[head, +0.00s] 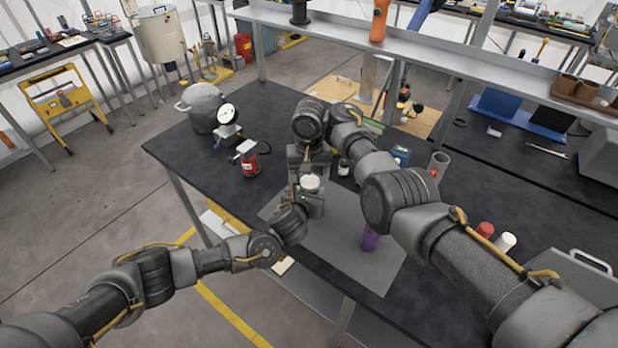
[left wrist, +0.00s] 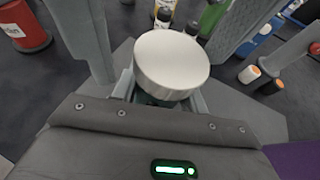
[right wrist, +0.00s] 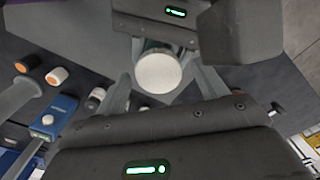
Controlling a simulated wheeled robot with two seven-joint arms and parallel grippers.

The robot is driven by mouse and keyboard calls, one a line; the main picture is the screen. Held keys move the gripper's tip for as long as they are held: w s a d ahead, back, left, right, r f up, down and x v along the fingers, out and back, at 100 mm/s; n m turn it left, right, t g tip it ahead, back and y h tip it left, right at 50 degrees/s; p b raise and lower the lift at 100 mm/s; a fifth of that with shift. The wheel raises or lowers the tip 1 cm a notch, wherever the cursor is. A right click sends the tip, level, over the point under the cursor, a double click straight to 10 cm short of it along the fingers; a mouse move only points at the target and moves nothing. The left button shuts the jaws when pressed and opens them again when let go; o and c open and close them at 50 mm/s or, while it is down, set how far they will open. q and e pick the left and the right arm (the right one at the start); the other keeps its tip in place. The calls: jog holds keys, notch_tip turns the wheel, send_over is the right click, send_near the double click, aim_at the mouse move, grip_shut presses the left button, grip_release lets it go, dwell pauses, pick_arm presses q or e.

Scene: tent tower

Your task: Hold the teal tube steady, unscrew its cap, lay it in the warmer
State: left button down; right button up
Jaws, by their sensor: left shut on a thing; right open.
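The white cap (head: 310,183) of the tube faces up above the grey mat in the head view. In the left wrist view the cap (left wrist: 172,62) hides most of the tube, and only a dark green sliver shows below it. My left gripper (head: 312,203) is shut on the tube beneath the cap. My right gripper (head: 298,178) is over it, pointing down. In the right wrist view its open fingers (right wrist: 165,88) stand on both sides of the cap (right wrist: 158,72), with a gap visible. I cannot tell which thing is the warmer.
A red can (head: 249,165) and a pot (head: 203,105) stand to the left. A blue box (head: 401,156), a grey cylinder (head: 438,166), and red and white capped items (head: 505,242) are on the right.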

notch_tip(320, 180, up, 4)
jog(key=shift+r, duration=0.1)
pick_arm(q)
jog(key=c, duration=0.7)
grip_release()
jog(key=shift+s, duration=0.1)
pick_arm(e)
jog(key=shift+f+b, duration=0.7)
jog(key=shift+f, duration=0.15)
pick_arm(q)
jog(key=v, duration=1)
jog(key=shift+s+a+r, duration=0.1)
jog(key=shift+s+a, duration=0.1)
jog(key=shift+s, duration=0.1)
